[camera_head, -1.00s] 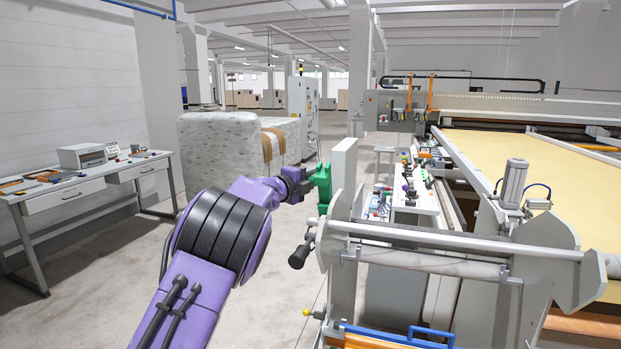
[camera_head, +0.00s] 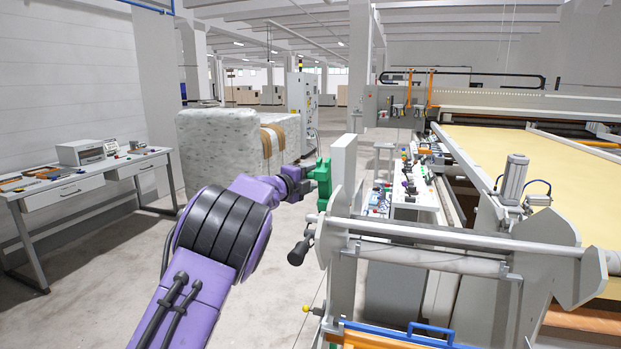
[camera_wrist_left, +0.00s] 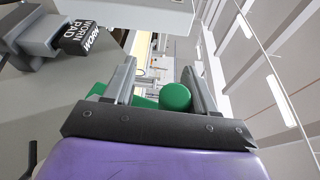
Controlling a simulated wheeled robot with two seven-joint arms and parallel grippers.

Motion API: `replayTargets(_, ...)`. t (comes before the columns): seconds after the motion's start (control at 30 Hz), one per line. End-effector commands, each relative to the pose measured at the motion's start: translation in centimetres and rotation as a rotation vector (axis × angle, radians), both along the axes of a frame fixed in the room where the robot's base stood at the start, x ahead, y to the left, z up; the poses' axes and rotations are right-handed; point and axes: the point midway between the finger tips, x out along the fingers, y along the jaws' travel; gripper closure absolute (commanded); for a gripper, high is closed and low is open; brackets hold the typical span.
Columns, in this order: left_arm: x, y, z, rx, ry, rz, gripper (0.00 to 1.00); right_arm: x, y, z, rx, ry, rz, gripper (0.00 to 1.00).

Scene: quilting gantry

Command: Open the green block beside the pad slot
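The green block (camera_head: 323,180) is on the left side of the upright grey plate at the machine's near end in the head view. In the left wrist view a round green knob (camera_wrist_left: 175,97) and flatter green parts (camera_wrist_left: 146,102) show at the fingers. My left gripper (camera_head: 311,182) reaches the block from the left. In the wrist view its fingers (camera_wrist_left: 160,88) are spread apart on either side of the knob. I see a gap at the left finger and cannot tell whether the right finger touches the knob. My right gripper is out of view.
A black block labelled "WORN PAD" (camera_wrist_left: 82,38) sits in a grey holder beside the left finger. A black-ended handle (camera_head: 300,248) sticks out below the green block. A grey roller bar (camera_head: 430,236) lies right. A workbench (camera_head: 60,193) stands left, with clear floor between.

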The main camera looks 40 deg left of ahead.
Motion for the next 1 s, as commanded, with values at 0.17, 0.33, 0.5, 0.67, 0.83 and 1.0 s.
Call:
replayTargets(0.17,-0.3,0.1,-0.1,0.0,0.005,0.0,0.48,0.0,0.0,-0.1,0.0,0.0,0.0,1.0)
replayTargets(0.33,-1.5,0.1,0.7,0.0,0.004,0.001,0.48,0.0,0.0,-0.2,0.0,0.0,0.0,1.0)
replayTargets(0.5,-2.8,0.1,1.6,0.0,0.0,0.0,0.48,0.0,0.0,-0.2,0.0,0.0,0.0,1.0)
replayTargets(0.67,-3.9,0.2,2.3,0.0,0.0,0.0,0.48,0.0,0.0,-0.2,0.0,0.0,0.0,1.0)
replayTargets(0.83,-5.1,0.3,3.2,0.002,-0.001,0.001,0.48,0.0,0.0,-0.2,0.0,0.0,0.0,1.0)
replayTargets(1.0,-6.4,0.4,4.0,0.0,-0.005,0.001,0.48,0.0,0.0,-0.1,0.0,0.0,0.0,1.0)
